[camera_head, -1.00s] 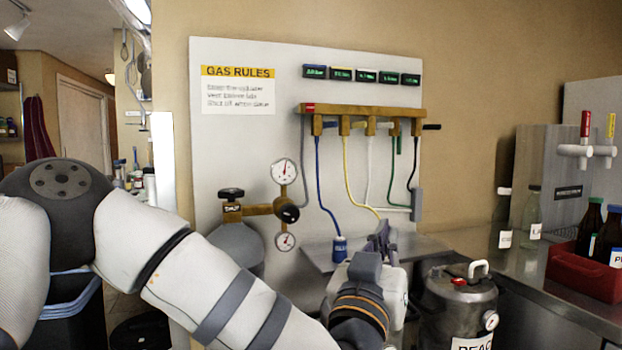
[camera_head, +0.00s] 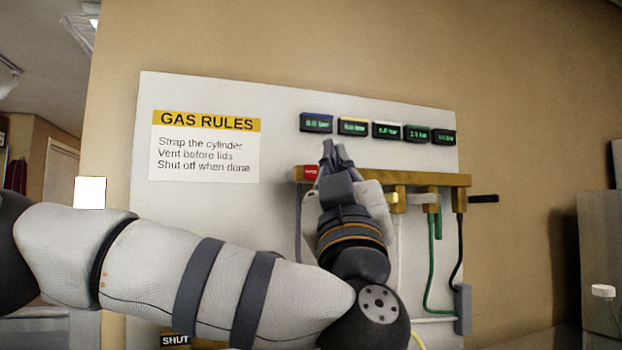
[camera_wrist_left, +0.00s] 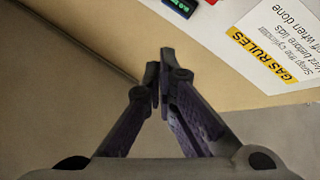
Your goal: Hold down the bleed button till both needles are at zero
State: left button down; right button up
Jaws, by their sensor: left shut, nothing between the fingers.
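A small red button block (camera_head: 310,172) with unreadable lettering sits at the left end of the brass manifold (camera_head: 400,180) on the white wall panel. My left gripper (camera_head: 329,151) is shut and empty, its fingertips pointing up just right of and above the red block. I cannot tell whether it touches the manifold. The shut fingers also show in the left wrist view (camera_wrist_left: 157,72), where the red block is not seen. The two round needle gauges are out of view or hidden, so their needles cannot be read. My right gripper is not in view.
Several small green displays (camera_head: 387,130) line the panel above the manifold. A "GAS RULES" sign (camera_head: 205,150) is at the panel's left. A green hose (camera_head: 431,260) hangs from the manifold, with a black handle (camera_head: 484,198) at its right end.

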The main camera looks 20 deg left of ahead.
aim_at(312, 170)
pick_arm(q)
jog(key=shift+w+a+r+b, duration=0.1)
jog(key=shift+w+a+b, duration=0.15)
jog(key=shift+w+a, duration=0.7)
jog(key=shift+w+a+f+b, duration=0.1)
jog(key=shift+w+a+b, duration=0.35)
jog(key=shift+w, duration=0.8)
jog(key=shift+w+a+r+b, duration=0.1)
jog(key=shift+w+a, duration=0.85)
jog(key=shift+w, duration=0.15)
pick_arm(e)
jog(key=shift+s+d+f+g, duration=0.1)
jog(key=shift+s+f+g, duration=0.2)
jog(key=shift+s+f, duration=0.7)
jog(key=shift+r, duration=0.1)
pick_arm(q)
jog(key=shift+w+a+r, duration=0.1)
jog(key=shift+w+a, duration=0.1)
jog(key=shift+w, duration=0.15)
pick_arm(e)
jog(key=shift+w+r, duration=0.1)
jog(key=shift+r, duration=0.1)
pick_arm(q)
jog(key=shift+w+a+p, duration=0.3)
jog(key=shift+w+a, duration=0.05)
jog(key=shift+w, duration=0.15)
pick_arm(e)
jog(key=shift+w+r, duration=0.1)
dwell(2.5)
